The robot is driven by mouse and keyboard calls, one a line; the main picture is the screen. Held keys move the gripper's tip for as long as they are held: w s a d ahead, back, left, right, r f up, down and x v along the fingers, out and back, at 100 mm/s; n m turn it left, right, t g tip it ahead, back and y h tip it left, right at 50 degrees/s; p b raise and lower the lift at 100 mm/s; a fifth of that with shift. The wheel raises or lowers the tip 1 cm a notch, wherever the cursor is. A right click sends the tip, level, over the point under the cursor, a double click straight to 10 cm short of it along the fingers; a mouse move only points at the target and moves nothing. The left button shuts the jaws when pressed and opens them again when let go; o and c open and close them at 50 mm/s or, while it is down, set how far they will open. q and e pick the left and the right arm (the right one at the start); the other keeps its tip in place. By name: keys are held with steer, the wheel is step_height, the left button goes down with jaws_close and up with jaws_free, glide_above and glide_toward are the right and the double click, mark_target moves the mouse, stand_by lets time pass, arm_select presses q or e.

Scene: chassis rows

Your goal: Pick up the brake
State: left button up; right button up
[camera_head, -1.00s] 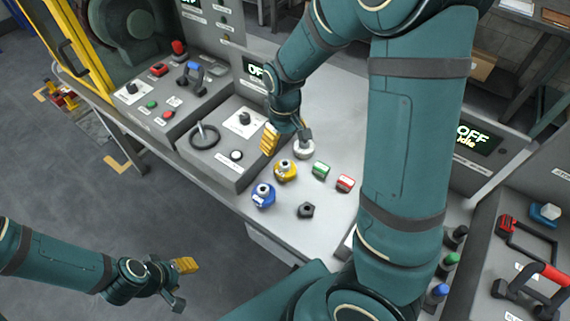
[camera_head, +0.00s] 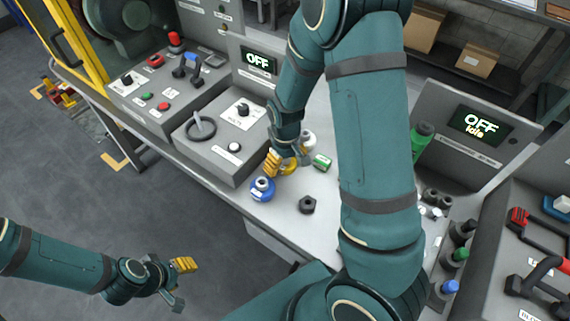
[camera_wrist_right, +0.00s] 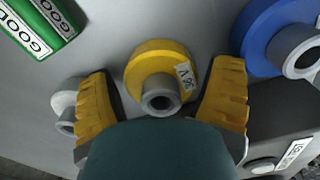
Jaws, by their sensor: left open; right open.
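Three round collared parts stand on the grey bench: a yellow one (camera_head: 289,163), a blue one (camera_head: 262,189) and a whitish one (camera_head: 308,139). I cannot tell from the pictures which is called the brake. My right gripper (camera_head: 280,160) is down at the yellow part and partly hides it. In the right wrist view the yellow part (camera_wrist_right: 152,66), with a small white label, lies between the open fingers of my right gripper (camera_wrist_right: 160,105), with gaps at both sides. The blue part (camera_wrist_right: 262,42) is at the upper right. My left gripper (camera_head: 182,284) is open and empty, left of the bench.
A green block (camera_head: 322,162) and a dark nut (camera_head: 307,204) lie close by on the bench. In the right wrist view the green block (camera_wrist_right: 40,25) is marked GOOD. A grey control box with a wheel (camera_head: 201,130) stands left of the parts. My right arm hides bench behind it.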

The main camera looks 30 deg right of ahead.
steer(key=c, duration=1)
